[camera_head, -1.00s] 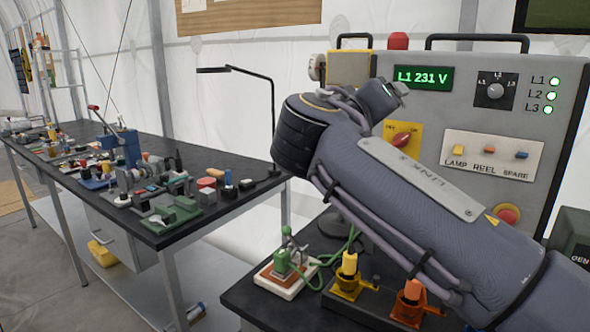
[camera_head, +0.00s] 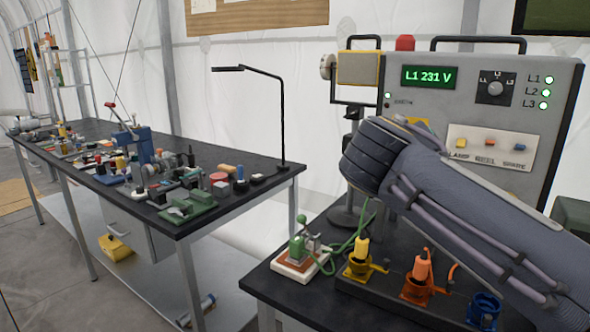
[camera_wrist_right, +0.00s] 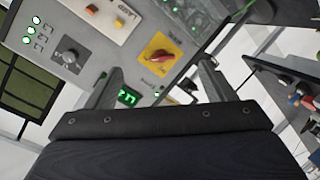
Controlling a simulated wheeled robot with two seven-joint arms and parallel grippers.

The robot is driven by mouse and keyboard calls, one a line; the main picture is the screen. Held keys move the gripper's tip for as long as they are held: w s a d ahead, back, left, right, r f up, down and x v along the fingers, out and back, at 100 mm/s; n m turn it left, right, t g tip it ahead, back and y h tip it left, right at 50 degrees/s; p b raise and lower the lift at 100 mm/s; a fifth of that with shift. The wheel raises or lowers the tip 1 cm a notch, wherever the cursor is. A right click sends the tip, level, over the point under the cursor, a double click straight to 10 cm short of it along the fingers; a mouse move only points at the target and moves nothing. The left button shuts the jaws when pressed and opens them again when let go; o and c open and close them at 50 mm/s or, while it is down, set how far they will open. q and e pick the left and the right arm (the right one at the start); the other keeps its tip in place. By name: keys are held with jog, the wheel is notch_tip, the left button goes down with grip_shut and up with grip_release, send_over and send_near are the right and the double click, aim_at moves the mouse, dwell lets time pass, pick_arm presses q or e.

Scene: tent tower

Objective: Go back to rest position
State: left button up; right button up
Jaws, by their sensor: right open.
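My right arm comes in from the right edge in the head view, in front of the grey control panel (camera_head: 400,75). Its gripper is hidden there behind the arm's own link. In the right wrist view my right gripper (camera_wrist_right: 155,85) is open and empty, with its two fingers apart. The panel's red rotary switch on a yellow plate (camera_wrist_right: 160,55) shows between and beyond the fingers, not held. My left gripper is in neither view.
A near table carries a small green-and-white device (camera_head: 300,252), a yellow plug in a holder (camera_head: 361,250), an orange plug in a holder (camera_head: 421,268) and a blue holder (camera_head: 484,310). A cluttered black workbench (camera_head: 265,178) stands at left, with a lamp (camera_head: 283,110).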

jog(key=s+d+f+g+y, duration=0.35)
jog(key=s+f, duration=0.25)
jog(key=f, duration=0.3)
jog(key=s+d+f+g+y, duration=0.2)
jog(key=s+d+f, duration=0.3)
jog(key=f, duration=0.5)
jog(key=s+a+f+m+g+y, duration=0.1)
jog(key=s+a+f+m+y, duration=0.2)
jog(key=s+f, duration=0.55)
jog(key=s+a+f+m+y, duration=0.1)
jog(key=s+a+f+y, duration=0.2)
jog(key=s+a+f, duration=0.5)
jog(key=s+d+f+b, duration=0.2)
jog(key=d+f+b, duration=0.2)
jog(key=f+b, duration=0.6)
notch_tip(320, 180, up, 25)
jog(key=p, duration=2.3)
jog(key=shift+w+a, duration=0.15)
jog(key=shift+w, duration=0.05)
jog(key=shift+f+g, duration=0.15)
jog(key=shift+g, duration=0.1)
